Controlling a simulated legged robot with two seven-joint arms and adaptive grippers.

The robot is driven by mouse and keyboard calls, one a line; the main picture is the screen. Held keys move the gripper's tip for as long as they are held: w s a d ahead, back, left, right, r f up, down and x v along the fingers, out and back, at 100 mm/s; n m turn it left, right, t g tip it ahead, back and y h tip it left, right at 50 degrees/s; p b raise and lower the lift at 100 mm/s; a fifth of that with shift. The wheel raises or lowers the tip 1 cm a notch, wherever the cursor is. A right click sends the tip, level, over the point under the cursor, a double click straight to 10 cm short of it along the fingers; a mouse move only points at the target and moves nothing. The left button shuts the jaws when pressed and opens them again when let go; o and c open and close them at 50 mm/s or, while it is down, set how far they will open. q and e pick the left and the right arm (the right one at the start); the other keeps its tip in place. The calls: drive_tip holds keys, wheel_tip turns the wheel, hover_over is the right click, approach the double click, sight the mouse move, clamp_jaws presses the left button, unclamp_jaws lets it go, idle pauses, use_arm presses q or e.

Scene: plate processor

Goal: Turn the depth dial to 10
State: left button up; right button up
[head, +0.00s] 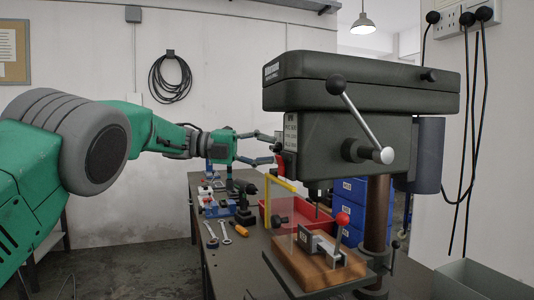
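The dark grey drill press (330,138) stands on the right side of the bench. A pale label plate (291,133) and a small red part (279,160) are at the press's left end. My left gripper (276,148) reaches in from the left, its fingers apart, one above the other, at that end. I cannot tell whether they touch it. My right gripper is not in view.
Below the press head are a yellow bar (281,182), a red tray (285,214) and a vise with a red knob (342,219) on a wooden board (309,266). Blue bins (350,218) stand behind.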

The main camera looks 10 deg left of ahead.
use_arm(q)
drive_tip(key=v, duration=1.2)
drive_tip(key=shift+w+f, duration=0.25)
drive_tip(key=shift+w, duration=0.05)
